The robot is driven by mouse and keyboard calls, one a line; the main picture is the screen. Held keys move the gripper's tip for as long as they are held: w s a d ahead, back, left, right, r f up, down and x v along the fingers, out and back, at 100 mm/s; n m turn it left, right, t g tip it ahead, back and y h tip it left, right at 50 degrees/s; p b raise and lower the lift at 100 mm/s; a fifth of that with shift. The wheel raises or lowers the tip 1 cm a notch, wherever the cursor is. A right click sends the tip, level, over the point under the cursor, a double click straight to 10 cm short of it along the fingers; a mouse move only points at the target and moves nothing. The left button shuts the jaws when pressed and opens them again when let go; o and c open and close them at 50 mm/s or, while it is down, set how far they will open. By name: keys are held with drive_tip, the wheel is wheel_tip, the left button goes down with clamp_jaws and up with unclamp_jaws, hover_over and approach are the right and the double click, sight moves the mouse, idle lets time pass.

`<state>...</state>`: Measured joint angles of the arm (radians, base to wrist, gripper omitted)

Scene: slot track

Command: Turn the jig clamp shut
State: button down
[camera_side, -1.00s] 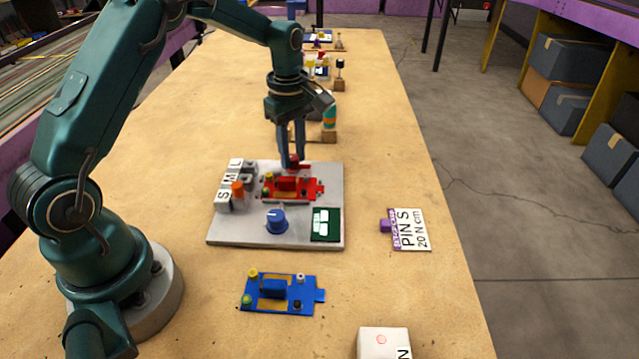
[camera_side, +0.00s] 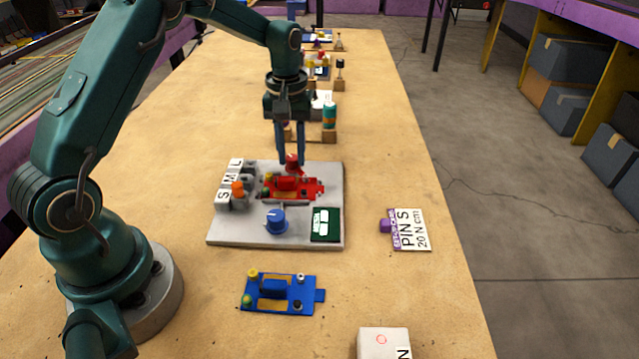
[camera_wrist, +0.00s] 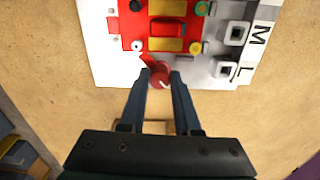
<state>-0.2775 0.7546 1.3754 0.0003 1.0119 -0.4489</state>
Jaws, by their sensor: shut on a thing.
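The jig is a pale grey plate (camera_side: 226,232) on the bench, with a red board (camera_side: 296,188) set on it. The red clamp knob (camera_side: 292,163) stands at the plate's far edge, behind the red board. My gripper (camera_side: 290,158) points down and is shut on this knob. In the wrist view the knob (camera_wrist: 160,77) sits between the two fingertips (camera_wrist: 160,82), and a red pointed arm reaches from it toward the red board (camera_wrist: 166,30). The fingers hide part of the knob in the side view.
On the plate are a blue dial (camera_side: 276,220), a small green display (camera_side: 326,224), and S, M, L blocks (camera_side: 230,184) with an orange piece. A blue board (camera_side: 280,293) and a PIN S card (camera_side: 410,230) lie nearby. Wooden stands (camera_side: 328,136) are behind the gripper.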

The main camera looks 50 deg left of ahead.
sight(291, 158)
drive_tip(key=m, duration=0.4)
drive_tip(key=shift+m, duration=0.3)
drive_tip(key=shift+a+m, duration=0.1)
drive_tip(key=shift+m, duration=1.8)
drive_tip(key=c, duration=0.6)
unclamp_jaws()
drive_tip(key=shift+r, duration=2.6)
